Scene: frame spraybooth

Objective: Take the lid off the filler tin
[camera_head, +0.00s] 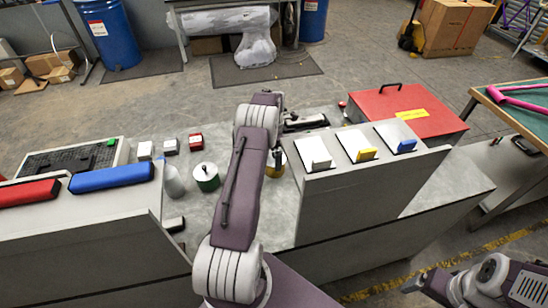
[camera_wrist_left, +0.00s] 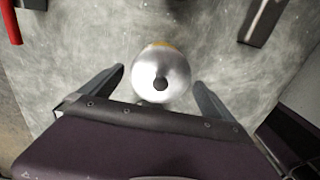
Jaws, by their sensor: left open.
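A round tin with a silver lid and a black knob (camera_wrist_left: 160,82) stands upright in the left wrist view. A yellow edge shows at its far side. In the head view its yellow body (camera_head: 275,170) shows partly behind my left arm. My left gripper (camera_wrist_left: 159,78) is open, one finger on either side of the lid, with gaps visible and nothing held. A second tin, green with a pale lid and dark knob (camera_head: 206,172), stands left of my left arm. My right gripper (camera_head: 418,283) is at the lower right, away from the bench; its jaw opening is unclear.
A grey stand with white, yellow and blue pieces (camera_head: 362,150) rises close right of my left arm. A red box (camera_head: 402,108) lies behind it. Small blocks (camera_head: 170,146) and a pale bottle (camera_head: 174,182) stand left. Some grey bench top (camera_head: 240,205) is bare.

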